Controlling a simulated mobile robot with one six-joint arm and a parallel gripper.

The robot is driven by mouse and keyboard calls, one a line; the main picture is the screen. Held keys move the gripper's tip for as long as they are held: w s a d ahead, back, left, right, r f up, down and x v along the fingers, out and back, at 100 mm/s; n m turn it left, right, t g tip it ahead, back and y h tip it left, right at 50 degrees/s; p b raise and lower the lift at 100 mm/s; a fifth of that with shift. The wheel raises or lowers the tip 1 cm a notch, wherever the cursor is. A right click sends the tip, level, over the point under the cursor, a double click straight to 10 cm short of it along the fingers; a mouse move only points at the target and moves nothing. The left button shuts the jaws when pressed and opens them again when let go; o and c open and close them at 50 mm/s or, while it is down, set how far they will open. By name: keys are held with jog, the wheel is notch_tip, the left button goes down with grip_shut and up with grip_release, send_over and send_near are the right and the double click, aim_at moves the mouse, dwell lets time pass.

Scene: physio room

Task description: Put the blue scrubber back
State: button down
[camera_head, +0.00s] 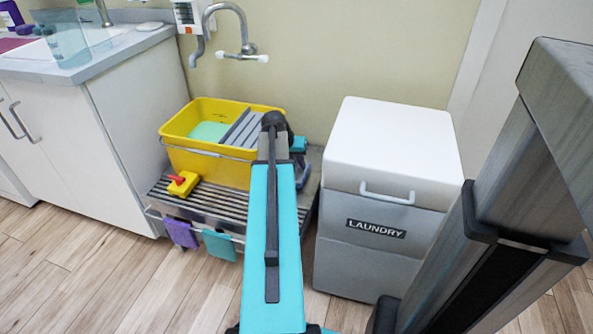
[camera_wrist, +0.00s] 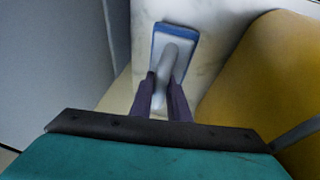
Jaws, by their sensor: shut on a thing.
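The blue scrubber (camera_wrist: 176,30) has a blue-edged head with a pale grey top and a grey handle. In the wrist view, the dark fingers of my gripper (camera_wrist: 164,84) are shut on its handle, with the head pointing away from me. The head appears against a pale, marbled surface (camera_wrist: 208,70); I cannot tell whether they touch. In the head view, my arm covers the area behind the yellow bucket's right end, and I cannot make out the scrubber there.
The yellow bucket (camera_head: 205,165) stands on a slatted metal grate (camera_head: 225,207) beside a yellow-and-red object (camera_head: 183,183). Purple (camera_head: 181,234) and teal (camera_head: 220,245) cloths hang in front. A laundry bin (camera_head: 385,225) stands right, a sink cabinet (camera_head: 125,150) left. A tap (camera_head: 235,48) is above.

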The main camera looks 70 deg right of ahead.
jog(key=shift+f, duration=0.7)
jog(key=shift+f, duration=0.15)
jog(key=c, duration=1.7)
grip_release()
jog(key=p+v, duration=0.3)
jog(key=v, duration=0.9)
